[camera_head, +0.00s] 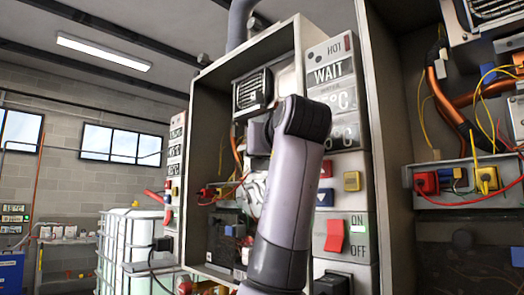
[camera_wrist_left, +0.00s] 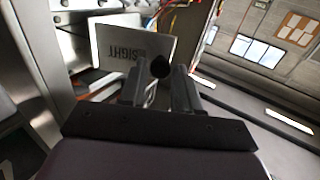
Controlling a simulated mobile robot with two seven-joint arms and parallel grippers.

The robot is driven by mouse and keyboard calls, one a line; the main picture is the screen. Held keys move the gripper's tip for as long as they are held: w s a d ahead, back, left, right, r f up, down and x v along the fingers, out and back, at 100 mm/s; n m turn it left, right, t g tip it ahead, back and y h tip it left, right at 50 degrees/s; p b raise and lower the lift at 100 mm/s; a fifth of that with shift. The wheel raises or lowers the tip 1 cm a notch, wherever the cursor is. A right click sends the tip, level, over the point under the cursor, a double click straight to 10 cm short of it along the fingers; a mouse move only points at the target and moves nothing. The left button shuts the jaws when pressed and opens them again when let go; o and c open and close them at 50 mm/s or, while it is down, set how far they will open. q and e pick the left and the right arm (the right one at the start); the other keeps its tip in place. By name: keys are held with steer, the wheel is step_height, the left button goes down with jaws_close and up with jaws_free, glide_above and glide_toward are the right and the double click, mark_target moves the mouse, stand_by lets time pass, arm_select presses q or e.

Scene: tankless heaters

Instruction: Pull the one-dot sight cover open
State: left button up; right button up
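A grey plate lettered "SIGHT" (camera_wrist_left: 125,52) stands tilted in the left wrist view; I take it for the sight cover. I cannot make out any dot on it. A round black knob (camera_wrist_left: 160,67) shows in front of its right edge. My left gripper (camera_wrist_left: 158,75) has its two dark fingers apart, with the knob between or just beyond their tips; I cannot tell whether they touch it. In the head view my arm reaches into the open heater cabinet (camera_head: 197,150) and hides the cover and the gripper. My right gripper is not in view.
A control panel (camera_head: 333,110) with displays, buttons and a red switch (camera_head: 334,236) stands close to the right of my arm. A second open cabinet (camera_head: 383,200) with pipes and wires is at the right. A white-framed tank (camera_head: 128,240) stands at the lower left.

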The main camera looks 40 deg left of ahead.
arm_select(q)
steer(key=shift+o, duration=0.7)
steer(key=b+v, duration=0.2)
steer(key=v, duration=0.5)
steer(key=shift+d, duration=0.1)
